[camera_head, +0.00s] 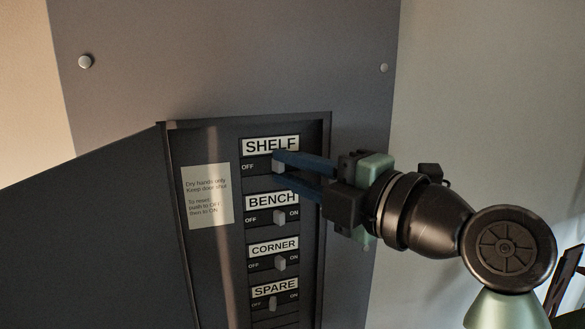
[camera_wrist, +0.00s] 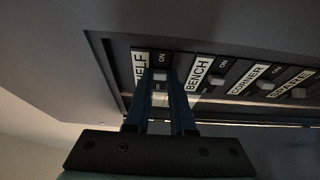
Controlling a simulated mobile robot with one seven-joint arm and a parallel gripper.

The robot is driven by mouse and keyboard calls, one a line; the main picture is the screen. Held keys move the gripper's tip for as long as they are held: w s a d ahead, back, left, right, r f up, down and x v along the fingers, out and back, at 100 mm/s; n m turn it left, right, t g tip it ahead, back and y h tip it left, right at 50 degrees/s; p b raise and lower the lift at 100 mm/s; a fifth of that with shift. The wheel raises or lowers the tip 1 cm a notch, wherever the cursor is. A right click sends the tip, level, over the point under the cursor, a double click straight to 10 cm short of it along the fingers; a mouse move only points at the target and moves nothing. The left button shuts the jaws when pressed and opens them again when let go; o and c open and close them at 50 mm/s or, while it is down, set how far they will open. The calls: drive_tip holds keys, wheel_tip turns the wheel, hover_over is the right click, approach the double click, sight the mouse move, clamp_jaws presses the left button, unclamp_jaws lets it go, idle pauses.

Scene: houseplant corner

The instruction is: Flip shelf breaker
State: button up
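The shelf breaker is the top row of the breaker panel, under the SHELF label (camera_head: 270,146). Its pale switch lever (camera_head: 277,167) sits right of the OFF mark; the ON mark is hidden behind my finger in the head view. In the wrist view, the lever (camera_wrist: 160,75) lies beside the ON mark. My gripper (camera_head: 281,169) reaches in from the right with two blue fingers apart. In the wrist view, the fingertips (camera_wrist: 161,80) stand on either side of the lever. I cannot tell whether they touch it.
Below are the BENCH (camera_head: 279,217), CORNER (camera_head: 280,264) and SPARE (camera_head: 273,302) levers, close beneath my lower finger. A paper note (camera_head: 207,196) is on the panel's left. The open cabinet door (camera_head: 85,240) stands at left. The wall at right is clear.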

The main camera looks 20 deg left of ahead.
sight(270, 163)
clamp_jaws()
drive_tip(key=shift+f+b, duration=0.1)
drive_tip(key=shift+b, duration=0.2)
drive_tip(key=shift+s+a+f+m+t+h+b, duration=0.15)
drive_tip(key=shift+m+t+h+b, duration=0.25)
drive_tip(key=shift+t+b, duration=0.2)
drive_tip(key=shift+s+a+r+m+t+h+b, duration=0.15)
drive_tip(key=shift+m+t+h+b, duration=0.2)
drive_tip(key=shift+t+b, duration=0.2)
drive_tip(key=shift+s+a+f+m+t+h+b, duration=0.1)
drive_tip(key=shift+s+m+t+h+b, duration=0.15)
drive_tip(key=shift+m+t+h+b, duration=0.55)
drive_tip(key=m+t+h, duration=0.1)
drive_tip(key=m+t+h+b, duration=0.1)
drive_tip(key=h, duration=0.1)
drive_tip(key=a+m+t+h, duration=0.1)
drive_tip(key=shift+s+r+m+h+b, duration=0.2)
drive_tip(key=shift+s+m+h+b, duration=0.05)
drive_tip(key=shift+s+b, duration=0.05)
drive_tip(key=shift+s+a+m+t+h, duration=0.1)
drive_tip(key=shift+a+m+t+h, duration=0.15)
drive_tip(key=shift+m+h, duration=0.45)
drive_tip(key=shift+a+m+t+h, duration=0.1)
drive_tip(key=shift+m+t+h, duration=0.3)
drive_tip(key=shift+h, duration=0.55)
drive_tip(key=shift+s+a+m+t+h, duration=0.1)
drive_tip(key=shift+a+m+t+h, duration=0.1)
drive_tip(key=shift+m+h, duration=0.55)
